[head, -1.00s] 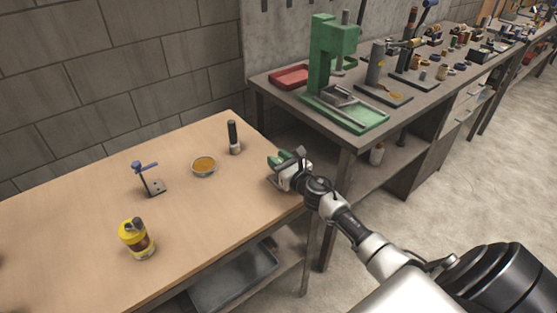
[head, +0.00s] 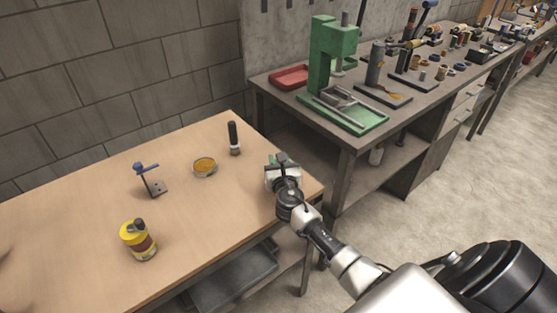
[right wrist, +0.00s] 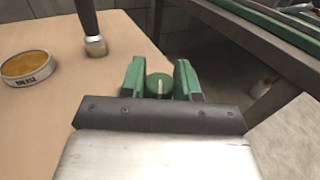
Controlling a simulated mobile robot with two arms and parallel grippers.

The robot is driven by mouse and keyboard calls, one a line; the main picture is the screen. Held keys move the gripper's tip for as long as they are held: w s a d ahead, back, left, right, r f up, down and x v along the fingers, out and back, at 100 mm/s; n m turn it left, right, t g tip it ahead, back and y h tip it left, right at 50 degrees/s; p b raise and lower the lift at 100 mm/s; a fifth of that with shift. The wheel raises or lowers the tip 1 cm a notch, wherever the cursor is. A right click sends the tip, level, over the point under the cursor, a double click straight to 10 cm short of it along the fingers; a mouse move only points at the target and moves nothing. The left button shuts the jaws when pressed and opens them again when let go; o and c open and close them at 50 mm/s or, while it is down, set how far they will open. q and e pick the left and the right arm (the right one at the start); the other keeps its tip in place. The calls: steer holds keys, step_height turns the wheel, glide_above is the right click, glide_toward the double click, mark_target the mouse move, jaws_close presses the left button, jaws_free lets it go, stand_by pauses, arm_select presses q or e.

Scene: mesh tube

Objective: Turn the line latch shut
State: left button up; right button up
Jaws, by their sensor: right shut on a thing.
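A round green knob (right wrist: 158,86) with a white line on it sits between the fingers of my right gripper (right wrist: 160,82) in the right wrist view. I take this knob to be the line latch. The white line runs up and down in that picture. My right gripper is shut on the knob, with one green finger on each side. In the head view my right gripper (head: 281,163) is at the right end of the wooden table and hides the knob there. My left gripper is not in view.
On the wooden table (head: 80,220) stand a dark flashlight-like cylinder (head: 234,138), a shallow dish of yellow-brown stuff (head: 205,167), a blue-levered stand (head: 152,180) and a yellow can (head: 138,240). A grey bench (head: 345,142) with a green press (head: 322,55) is behind on the right.

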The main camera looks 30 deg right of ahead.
steer(key=m+g+h, duration=0.2)
steer(key=h, duration=0.1)
steer(key=shift+a+m+h, duration=0.1)
steer(key=shift+m+h, duration=0.2)
steer(key=shift+m, duration=0.1)
steer(key=m+g+h+b, duration=0.1)
steer(key=m+g+h, duration=0.1)
steer(key=g+h, duration=0.1)
steer(key=shift+m, duration=0.4)
steer(key=m+g+h+b, duration=0.1)
steer(key=g, duration=0.1)
steer(key=m+g+h+b, duration=0.1)
steer(key=m+g, duration=0.1)
steer(key=g, duration=0.1)
steer(key=shift+f+h, duration=0.1)
steer(key=shift+h, duration=0.3)
steer(key=shift+m+g+h+b, duration=0.6)
steer(key=shift+m+g+b, duration=0.65)
steer(key=shift+m+g, duration=0.85)
steer(key=shift+g, duration=0.5)
steer(key=o, duration=0.9)
steer(key=shift+o, duration=0.2)
